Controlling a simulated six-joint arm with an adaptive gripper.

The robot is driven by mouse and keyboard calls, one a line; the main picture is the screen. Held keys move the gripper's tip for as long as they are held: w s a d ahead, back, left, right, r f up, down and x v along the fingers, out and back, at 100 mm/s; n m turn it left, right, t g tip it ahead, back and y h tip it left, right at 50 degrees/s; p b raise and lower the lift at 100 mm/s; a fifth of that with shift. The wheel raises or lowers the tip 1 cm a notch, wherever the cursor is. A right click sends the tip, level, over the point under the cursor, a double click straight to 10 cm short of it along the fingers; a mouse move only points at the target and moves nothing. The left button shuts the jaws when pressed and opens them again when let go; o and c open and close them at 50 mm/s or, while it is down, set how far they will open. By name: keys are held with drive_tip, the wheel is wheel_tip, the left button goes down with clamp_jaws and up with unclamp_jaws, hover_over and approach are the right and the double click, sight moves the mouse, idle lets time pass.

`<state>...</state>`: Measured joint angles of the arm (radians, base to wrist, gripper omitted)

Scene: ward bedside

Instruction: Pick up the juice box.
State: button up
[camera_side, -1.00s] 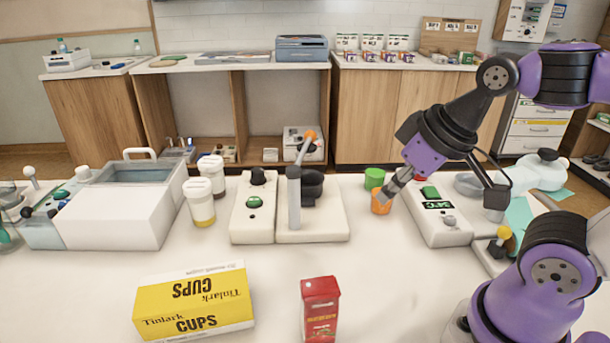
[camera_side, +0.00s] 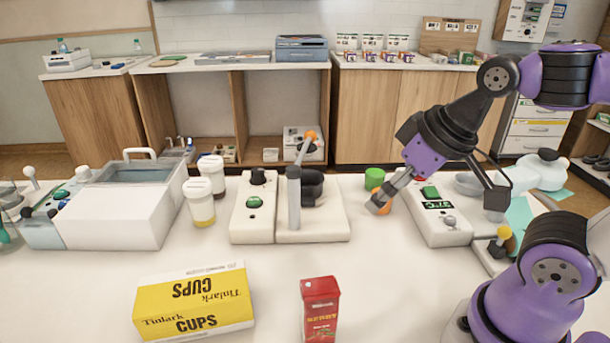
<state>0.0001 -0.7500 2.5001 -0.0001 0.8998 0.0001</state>
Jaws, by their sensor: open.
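The red juice box (camera_side: 320,312) stands upright at the front middle of the white table, its lower end cut off by the picture edge. My gripper (camera_side: 437,202) is open at the back right, well behind and to the right of the juice box. Its left finger reaches down in front of an orange cup (camera_side: 386,196) and hides part of it; I cannot tell whether they touch. Its right finger is over the right side of a white device.
A yellow cups carton (camera_side: 192,302) lies left of the juice box. A white device with a display (camera_side: 438,218) sits under my gripper, a green cup (camera_side: 374,178) behind the orange one. The table (camera_side: 270,275) is clear between carton and juice box.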

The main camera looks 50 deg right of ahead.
drive_tip(key=n+g, duration=0.5)
drive_tip(key=n, duration=2.2)
hover_over(317, 288)
drive_tip(key=f, duration=0.2)
drive_tip(key=shift+w+d+f, duration=0.1)
drive_tip(key=shift+d+f, duration=0.2)
drive_tip(key=shift+f, duration=0.05)
drive_tip(key=shift+a+f+n+g, duration=0.15)
drive_tip(key=shift+a+n+g, duration=0.15)
drive_tip(key=shift+n, duration=0.3)
wheel_tip(317, 288, down, 5)
drive_tip(key=shift+r, duration=0.15)
drive_tip(key=f, duration=0.5)
drive_tip(key=shift+s+d+f, duration=0.15)
drive_tip(key=shift+s+f, duration=0.1)
drive_tip(key=shift+f, duration=0.05)
drive_tip(key=c, duration=1.2)
